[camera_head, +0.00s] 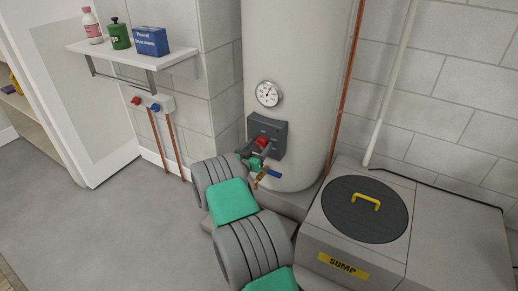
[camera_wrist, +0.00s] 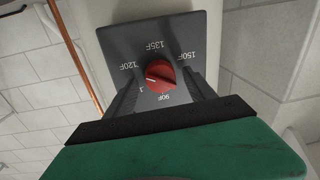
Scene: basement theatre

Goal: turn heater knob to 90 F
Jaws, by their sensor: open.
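The heater knob (camera_wrist: 160,74) is red and sits on a dark grey panel (camera_wrist: 175,30) with temperature marks. Its white line points left, between the 120F mark and a partly hidden mark starting with 1. The 90F mark (camera_wrist: 167,98) shows below the knob, toward my gripper. In the head view the red knob (camera_head: 262,142) is on the front panel of the tall beige tank (camera_head: 290,50). My gripper (camera_wrist: 161,72) is open, with one dark finger on each side of the knob. A gap shows on both sides. It also shows at the panel in the head view (camera_head: 256,151).
A brass valve with a blue handle (camera_head: 272,174) is just below the panel. A round gauge (camera_head: 268,93) is above it. A sump box (camera_head: 340,235) stands at the right. A shelf (camera_head: 130,52) and copper pipes (camera_head: 165,145) are at the left. The left floor is clear.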

